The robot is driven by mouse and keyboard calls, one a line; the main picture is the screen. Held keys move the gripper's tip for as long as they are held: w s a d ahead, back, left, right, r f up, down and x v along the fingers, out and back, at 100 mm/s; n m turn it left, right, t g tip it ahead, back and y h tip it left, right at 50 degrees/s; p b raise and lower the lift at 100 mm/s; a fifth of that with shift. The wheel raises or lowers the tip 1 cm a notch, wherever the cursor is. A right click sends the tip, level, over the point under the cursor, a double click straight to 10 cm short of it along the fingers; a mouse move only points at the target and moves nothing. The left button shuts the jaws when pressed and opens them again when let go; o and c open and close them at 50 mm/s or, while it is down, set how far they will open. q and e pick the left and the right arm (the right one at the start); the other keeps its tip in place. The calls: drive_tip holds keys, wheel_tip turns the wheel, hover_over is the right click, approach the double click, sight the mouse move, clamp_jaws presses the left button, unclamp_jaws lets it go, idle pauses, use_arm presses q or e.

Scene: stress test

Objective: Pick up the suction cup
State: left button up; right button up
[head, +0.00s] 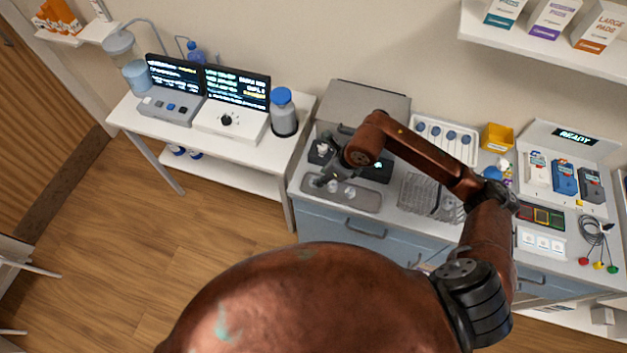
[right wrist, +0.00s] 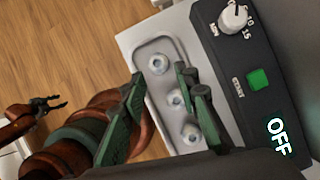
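A grey tray (head: 370,201) lies at the left front of the counter. It holds three small whitish round pieces that look like suction cups, seen in the right wrist view: the far one (right wrist: 158,64), the middle one (right wrist: 174,99) and the near one (right wrist: 191,133). My right gripper (head: 326,180) is over the tray's left part, and in the right wrist view (right wrist: 162,76) its green fingers are apart and empty. The middle cup shows between them, beside the right-hand fingers. My left gripper (right wrist: 50,106) shows at the left of the right wrist view, fingers apart and empty.
A dark device (right wrist: 238,75) with a knob and an OFF display stands beside the tray. A wire basket (head: 426,196), a rack (head: 444,138) and a yellow bin (head: 496,138) are to the right. A separate table (head: 229,163) with monitors stands left.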

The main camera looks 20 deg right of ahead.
drive_tip(key=x, duration=0.5)
drive_tip(key=shift+w+a+f, duration=0.1)
drive_tip(key=shift+a+f, duration=0.05)
drive_tip(key=shift+a, duration=0.1)
drive_tip(key=c, duration=0.5)
